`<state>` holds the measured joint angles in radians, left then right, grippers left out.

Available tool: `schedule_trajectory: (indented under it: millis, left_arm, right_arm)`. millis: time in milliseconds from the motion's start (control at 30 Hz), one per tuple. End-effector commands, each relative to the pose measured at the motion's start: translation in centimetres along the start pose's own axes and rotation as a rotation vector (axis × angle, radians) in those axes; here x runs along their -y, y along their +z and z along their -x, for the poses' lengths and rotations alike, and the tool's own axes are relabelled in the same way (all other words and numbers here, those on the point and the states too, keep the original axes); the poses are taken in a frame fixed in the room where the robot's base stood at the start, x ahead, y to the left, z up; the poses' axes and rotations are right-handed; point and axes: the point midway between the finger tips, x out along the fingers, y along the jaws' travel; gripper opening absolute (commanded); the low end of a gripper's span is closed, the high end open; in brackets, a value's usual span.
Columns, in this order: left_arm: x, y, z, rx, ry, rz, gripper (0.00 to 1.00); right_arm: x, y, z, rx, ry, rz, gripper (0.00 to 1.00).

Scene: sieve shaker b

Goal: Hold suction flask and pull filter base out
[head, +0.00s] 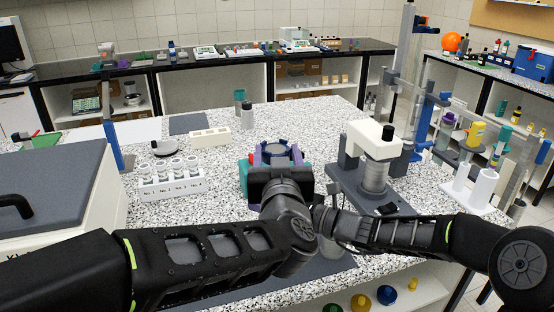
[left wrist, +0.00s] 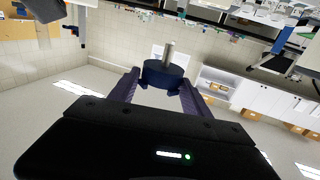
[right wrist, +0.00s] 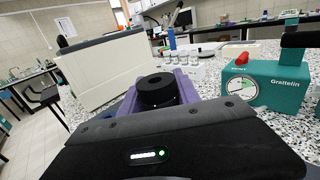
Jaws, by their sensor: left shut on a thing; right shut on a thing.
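My left gripper (left wrist: 163,85) is shut on the filter base (left wrist: 165,73), a dark blue disc with a grey stem. The stem points up in the tilted left wrist view. In the head view the left gripper (head: 277,162) is at the middle of the bench, with a blue-grey round piece between its purple fingers. My right gripper (right wrist: 160,95) is shut on a round black piece with an opening in its top, which looks like the top of the suction flask (right wrist: 157,91). The flask's body is hidden, and the right gripper is mostly hidden in the head view.
A teal pump box (right wrist: 262,86) stands close by, right in the right wrist view. A rack of white-capped bottles (head: 171,180) stands left of the grippers. A grey-and-white device (head: 372,160) stands to the right, and a large white box (head: 60,190) at far left.

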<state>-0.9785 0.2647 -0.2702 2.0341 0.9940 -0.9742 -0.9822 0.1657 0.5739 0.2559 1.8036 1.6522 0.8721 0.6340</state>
Motion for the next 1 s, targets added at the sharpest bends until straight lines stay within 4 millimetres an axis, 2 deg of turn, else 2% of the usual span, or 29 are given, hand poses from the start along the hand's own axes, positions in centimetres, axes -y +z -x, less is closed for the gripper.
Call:
schedule_trajectory:
  millis: [533, 1000]
  left_arm:
    - [0.0, -0.3, 0.0, -0.001, 0.000, 0.001, 0.00]
    - [0.0, -3.2, 0.0, -0.001, 0.000, 0.003, 0.00]
  right_arm:
    - [0.0, 0.0, 0.0, 0.000, 0.001, -0.002, 0.00]
    - [-0.1, 0.0, 0.0, 0.000, 0.001, -0.002, 0.00]
